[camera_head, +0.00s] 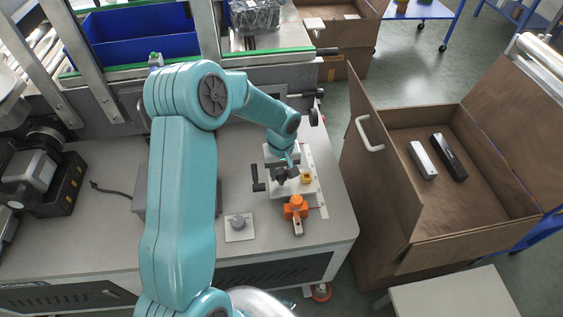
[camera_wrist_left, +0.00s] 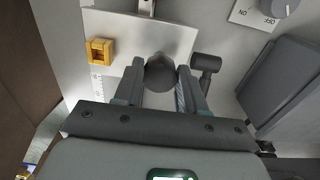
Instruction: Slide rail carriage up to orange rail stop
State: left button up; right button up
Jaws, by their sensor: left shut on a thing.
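The rail carriage is a pale plate (camera_head: 300,187) with a dark round knob, on a rail near the table's right end. The knob (camera_wrist_left: 160,74) shows in the left wrist view between the two fingers. My left gripper (camera_head: 284,172) is shut on this knob from above. The orange rail stop (camera_head: 296,208) sits on the rail just in front of the carriage, toward the table's front edge. I cannot tell whether they touch. A yellow block (camera_head: 305,178) is at the carriage's right side; it also shows in the left wrist view (camera_wrist_left: 100,51). My right gripper is not in view.
A white scale strip (camera_head: 316,180) runs along the rail's right. A dark handle (camera_head: 257,178) stands to the left. An ON/OFF dial (camera_head: 237,222) sits on the table at front left. A brown open box (camera_head: 440,242) stands right of the table.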

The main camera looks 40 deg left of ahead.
aim_at(283, 190)
pick_arm(q)
jog(key=shift+s+d+f+b, duration=0.1)
jog(key=shift+s+d+b, duration=0.45)
jog(key=shift+s+d, duration=0.35)
jog(key=o, duration=1.2)
jog(key=shift+w+d, duration=0.1)
jog(key=shift+o, duration=0.2)
jog(key=shift+r, duration=0.25)
notch_tip(283, 190, up, 16)
jog(key=p, duration=0.2)
